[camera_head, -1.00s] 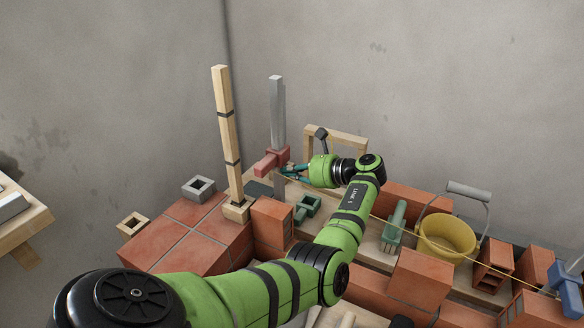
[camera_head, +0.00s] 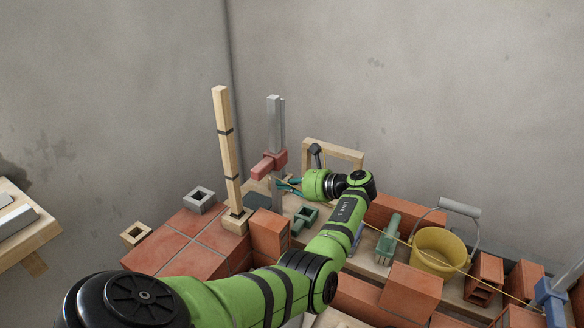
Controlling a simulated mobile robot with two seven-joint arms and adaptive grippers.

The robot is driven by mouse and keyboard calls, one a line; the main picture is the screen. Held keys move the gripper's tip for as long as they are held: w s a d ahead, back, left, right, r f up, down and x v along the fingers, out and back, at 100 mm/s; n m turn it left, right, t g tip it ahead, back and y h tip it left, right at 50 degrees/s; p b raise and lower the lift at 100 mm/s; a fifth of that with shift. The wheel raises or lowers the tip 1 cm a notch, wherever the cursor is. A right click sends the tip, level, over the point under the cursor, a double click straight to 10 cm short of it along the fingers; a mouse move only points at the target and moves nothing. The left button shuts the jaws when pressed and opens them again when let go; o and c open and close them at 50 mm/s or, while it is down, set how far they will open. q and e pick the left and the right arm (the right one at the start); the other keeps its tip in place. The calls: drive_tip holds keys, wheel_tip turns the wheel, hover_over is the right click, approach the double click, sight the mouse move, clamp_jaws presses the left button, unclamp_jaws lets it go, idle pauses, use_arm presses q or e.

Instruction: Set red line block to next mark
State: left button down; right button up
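The red line block (camera_head: 264,166) sits on the upright grey post (camera_head: 273,115), roughly midway up its visible length. A wooden pole (camera_head: 225,112) with dark bands stands to its left. My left gripper (camera_head: 283,186) is at the post just below and right of the red block. Its teal fingers look spread, with a visible gap between them and the block. Contact with the post cannot be told. A yellow line (camera_head: 463,271) runs across to a blue block (camera_head: 551,290) at the far right. My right gripper is out of view.
A wooden frame (camera_head: 334,146) stands behind my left gripper. A green brush (camera_head: 390,238), a yellow bucket (camera_head: 438,251) and several red bricks (camera_head: 411,286) crowd the bench to the right. A green clamp-like piece (camera_head: 304,216) lies under my arm.

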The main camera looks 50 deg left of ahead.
use_arm(q)
drive_tip(key=b+v, duration=0.1)
drive_tip(key=v, duration=0.9)
drive_tip(key=shift+f, duration=0.4)
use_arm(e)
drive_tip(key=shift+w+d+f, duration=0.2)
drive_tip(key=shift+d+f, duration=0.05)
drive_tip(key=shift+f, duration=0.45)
use_arm(q)
drive_tip(key=shift+d, duration=0.1)
